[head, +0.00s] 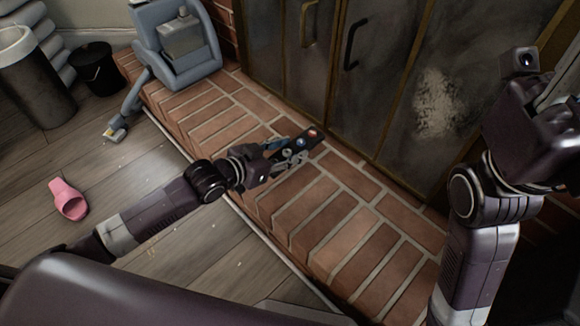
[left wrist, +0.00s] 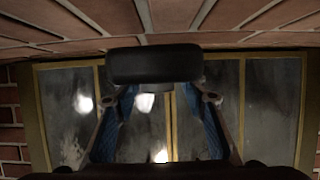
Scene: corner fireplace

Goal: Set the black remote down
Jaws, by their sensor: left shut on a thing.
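The black remote (head: 309,138) is a dark bar with a red and a blue round button, seen over the brick hearth (head: 343,242). My left gripper (head: 287,156) is shut on it from the near left side. In the left wrist view the remote (left wrist: 155,64) is a plain black block across the tips of both blue-padded fingers (left wrist: 158,103). I cannot tell whether the remote touches the bricks. My right arm stands at the right of the head view; its fingers do not show.
Metal fireplace doors (head: 385,75) with handles rise behind the hearth. A blue-grey appliance (head: 178,45) stands on the hearth's left part. A black bucket (head: 96,68), a bin (head: 36,80) and a pink slipper (head: 69,200) are on the wood floor. The hearth's right part is bare.

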